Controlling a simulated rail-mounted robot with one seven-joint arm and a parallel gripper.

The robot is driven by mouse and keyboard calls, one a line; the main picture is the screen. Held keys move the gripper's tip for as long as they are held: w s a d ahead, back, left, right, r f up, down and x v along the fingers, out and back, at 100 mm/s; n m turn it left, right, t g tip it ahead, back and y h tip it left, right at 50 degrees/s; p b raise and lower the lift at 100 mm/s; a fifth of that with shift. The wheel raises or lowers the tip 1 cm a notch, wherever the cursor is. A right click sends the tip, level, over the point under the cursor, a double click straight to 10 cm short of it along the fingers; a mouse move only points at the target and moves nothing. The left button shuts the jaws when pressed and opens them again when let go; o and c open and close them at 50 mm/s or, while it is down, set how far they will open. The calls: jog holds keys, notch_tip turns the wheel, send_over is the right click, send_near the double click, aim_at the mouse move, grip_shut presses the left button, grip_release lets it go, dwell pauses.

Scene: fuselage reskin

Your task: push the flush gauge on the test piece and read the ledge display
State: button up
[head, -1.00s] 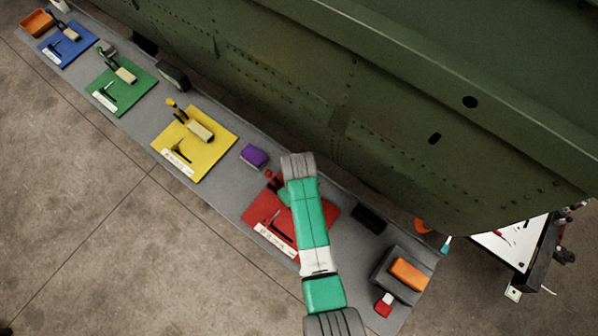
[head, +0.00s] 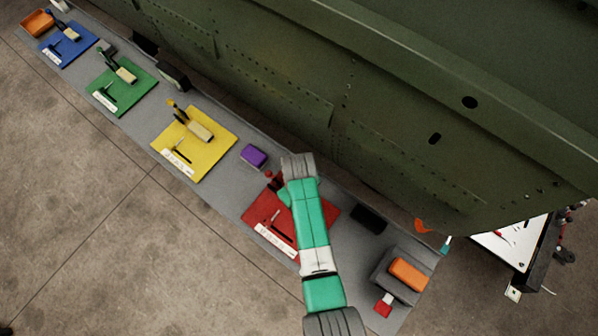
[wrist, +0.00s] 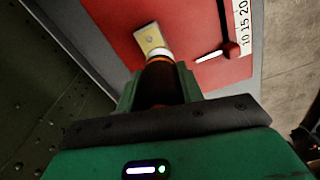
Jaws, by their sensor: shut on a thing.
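In the wrist view my gripper (wrist: 160,88) is shut on a dark round-bodied tool (wrist: 160,70) with an orange ring and a pale collar. I take it to be the flush gauge. Its front end points at a beige block (wrist: 150,38), likely the test piece, on the red mat (wrist: 110,22). The end overlaps the block's near edge; I cannot tell if they touch. In the head view my arm covers the gripper, the tool and the block above the red mat (head: 262,212). I cannot make out a ledge display with a reading.
Yellow (head: 222,140), green (head: 140,82) and blue mats lie further left. A purple block (head: 254,156) and dark box (head: 368,218) flank the red mat. The green fuselage (head: 400,120) rises behind.

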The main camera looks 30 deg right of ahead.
dwell(0.3)
notch_tip(320, 180, up, 7)
jog(key=p, duration=0.7)
jog(key=shift+r, duration=0.1)
dwell(0.7)
